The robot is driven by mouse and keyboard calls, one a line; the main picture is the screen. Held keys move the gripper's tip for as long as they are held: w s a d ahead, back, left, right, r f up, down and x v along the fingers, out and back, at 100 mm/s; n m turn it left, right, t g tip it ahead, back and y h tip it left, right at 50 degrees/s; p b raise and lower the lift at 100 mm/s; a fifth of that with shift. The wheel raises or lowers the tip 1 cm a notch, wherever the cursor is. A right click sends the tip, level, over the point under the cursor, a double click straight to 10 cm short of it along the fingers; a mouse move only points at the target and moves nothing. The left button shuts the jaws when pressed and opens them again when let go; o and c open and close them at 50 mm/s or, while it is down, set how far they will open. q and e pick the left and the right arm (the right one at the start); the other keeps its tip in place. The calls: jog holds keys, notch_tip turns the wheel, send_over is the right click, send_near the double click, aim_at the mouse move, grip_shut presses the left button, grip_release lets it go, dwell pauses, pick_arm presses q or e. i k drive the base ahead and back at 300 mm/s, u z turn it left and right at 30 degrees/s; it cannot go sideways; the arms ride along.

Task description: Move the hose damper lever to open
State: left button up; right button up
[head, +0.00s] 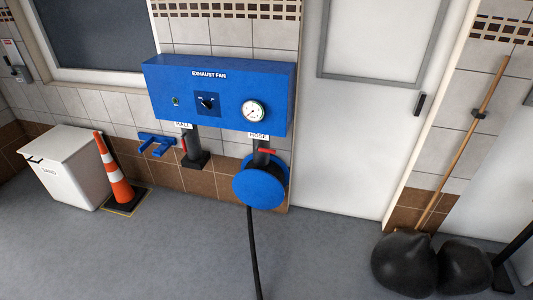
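The blue exhaust fan box (218,95) hangs on the tiled wall, with a dial switch and a round gauge on its front. Below it on the right, a dark pipe (261,144) under the label HOSE carries a red lever (268,151), which lies about crosswise to the pipe. A second pipe (194,150) to the left, under a label that seems to read HALL, has a red lever (184,145) standing roughly along it. A blue hose reel (260,186) sits just below the hose lever. Neither gripper is in view.
A black hose (253,255) runs down from the reel over the floor. An orange cone (115,175) and a white bin (66,165) stand left. Black bags (405,262) and a wooden pole (464,135) are at right. The floor (160,245) before the panel is mostly clear.

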aim_at(258, 148)
jog(key=u, duration=0.65)
jog(key=i, duration=0.9)
jog(key=u, duration=0.6)
jog(key=i, duration=0.85)
jog(key=z, duration=0.45)
jog(key=i, duration=0.75)
jog(key=z, duration=0.55)
